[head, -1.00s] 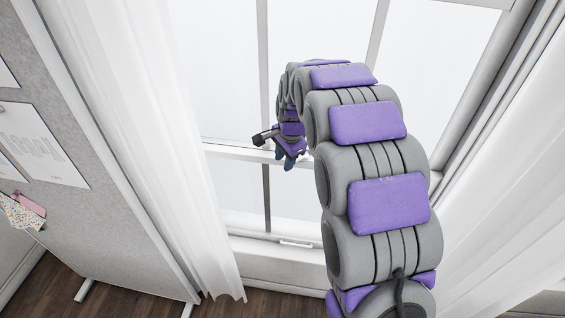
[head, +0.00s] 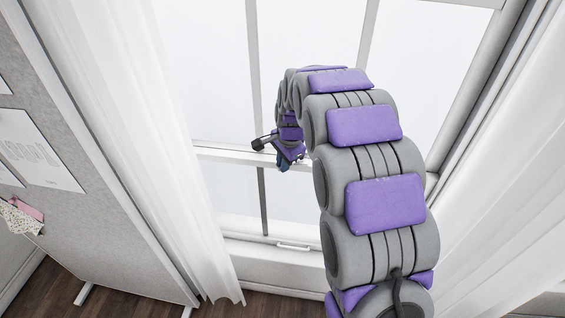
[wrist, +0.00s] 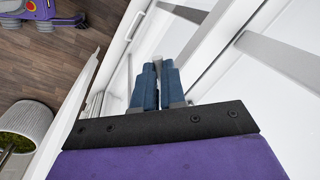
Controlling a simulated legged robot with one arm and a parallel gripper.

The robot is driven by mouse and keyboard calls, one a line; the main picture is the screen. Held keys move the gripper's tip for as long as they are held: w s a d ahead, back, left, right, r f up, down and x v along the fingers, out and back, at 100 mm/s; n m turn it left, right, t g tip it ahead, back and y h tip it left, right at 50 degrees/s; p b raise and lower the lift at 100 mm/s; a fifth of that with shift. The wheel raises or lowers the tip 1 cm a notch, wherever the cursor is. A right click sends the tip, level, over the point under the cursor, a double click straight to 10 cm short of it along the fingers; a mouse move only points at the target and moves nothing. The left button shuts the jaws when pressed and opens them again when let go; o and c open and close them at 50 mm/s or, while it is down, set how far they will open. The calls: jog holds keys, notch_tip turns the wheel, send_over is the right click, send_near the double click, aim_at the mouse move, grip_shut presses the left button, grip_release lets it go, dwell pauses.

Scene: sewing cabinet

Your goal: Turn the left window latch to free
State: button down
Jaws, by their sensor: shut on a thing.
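The left window latch shows in the wrist view as a small pale grey piece (wrist: 158,63) between my fingertips. Most of it is hidden by the fingers, so I cannot tell which way it points. My gripper (wrist: 159,67) has two blue fingers, shut on the latch at the white window rail. In the head view my gripper (head: 284,164) is at the rail (head: 225,155) where the upper and lower panes meet, and the latch cannot be made out there.
White curtains (head: 195,130) hang left and right of the window. A pinboard (head: 75,150) stands at the left. A pale handle (head: 293,246) is on the lower sash. The wrist view shows a planter (wrist: 30,118) on the wooden floor.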

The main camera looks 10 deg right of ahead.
jog(key=shift+s+a, duration=0.1)
dwell(1.1)
jog(key=s+d+n+g+y+p, duration=0.1)
jog(key=s+d+n+g+p, duration=0.2)
jog(key=n, duration=1.4)
jog(key=shift+d+f+n+p, duration=0.15)
jog(key=shift+d+n+p, duration=0.25)
jog(key=shift+d+p, duration=2.05)
jog(key=shift+d+b, duration=0.6)
jog(key=c, duration=1.4)
grip_release()
jog(key=shift+s, duration=0.1)
jog(key=shift+o, duration=1)
jog(key=shift+d, duration=0.1)
